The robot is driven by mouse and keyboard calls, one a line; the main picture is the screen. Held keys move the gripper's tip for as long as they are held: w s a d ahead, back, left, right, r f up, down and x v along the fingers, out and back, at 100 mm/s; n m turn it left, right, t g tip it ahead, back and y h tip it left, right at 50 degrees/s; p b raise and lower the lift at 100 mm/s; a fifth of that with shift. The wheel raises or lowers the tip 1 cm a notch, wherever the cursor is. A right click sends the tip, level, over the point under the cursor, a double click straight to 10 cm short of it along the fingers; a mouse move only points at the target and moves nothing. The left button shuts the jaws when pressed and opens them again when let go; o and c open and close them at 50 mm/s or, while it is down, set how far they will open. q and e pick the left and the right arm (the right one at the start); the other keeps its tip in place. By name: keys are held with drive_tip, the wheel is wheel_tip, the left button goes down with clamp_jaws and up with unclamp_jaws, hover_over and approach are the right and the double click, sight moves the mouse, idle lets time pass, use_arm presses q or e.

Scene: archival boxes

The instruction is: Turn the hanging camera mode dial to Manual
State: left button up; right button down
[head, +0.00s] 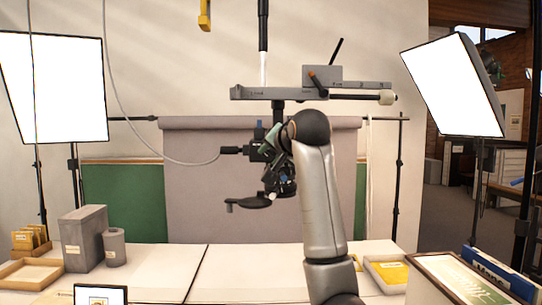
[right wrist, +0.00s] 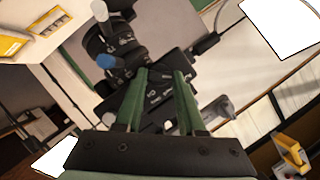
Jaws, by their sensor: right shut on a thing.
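The black camera (head: 277,180) hangs from the overhead arm, in front of the grey backdrop. My right gripper (head: 270,144) is at the upper part of the camera, partly hidden by my own wrist. In the right wrist view, the green fingers (right wrist: 160,75) stand a little apart on either side of a dark part of the camera body (right wrist: 158,97) with small white marks. The right gripper is shut on this part, which seems to be the mode dial. The dial's outline and setting cannot be read. My left gripper is not in view.
A grey horizontal arm (head: 262,93) runs above the camera, and a cable loops in from the left. Lit softboxes (head: 55,88) (head: 455,84) stand on both sides. The table below holds a grey box (head: 84,238), a cylinder (head: 114,247) and trays.

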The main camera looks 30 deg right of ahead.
drive_tip(key=m+t+b, duration=0.1)
drive_tip(key=m+t+y, duration=0.1)
drive_tip(key=m, duration=0.1)
drive_tip(key=shift+f+b, duration=0.25)
drive_tip(key=shift+b, duration=0.15)
drive_tip(key=m, duration=0.2)
drive_tip(key=m+t+b, duration=0.1)
drive_tip(key=m, duration=0.1)
drive_tip(key=shift+s+d+f+t, duration=0.1)
drive_tip(key=shift+d+f+t, duration=0.05)
drive_tip(key=shift+t, duration=0.15)
drive_tip(key=shift+m, duration=0.4)
drive_tip(key=c, duration=0.5)
unclamp_jaws()
drive_tip(key=s+a+b, duration=0.2)
drive_tip(key=s+b, duration=0.1)
drive_tip(key=s, duration=0.9)
drive_tip(key=shift+s, duration=0.2)
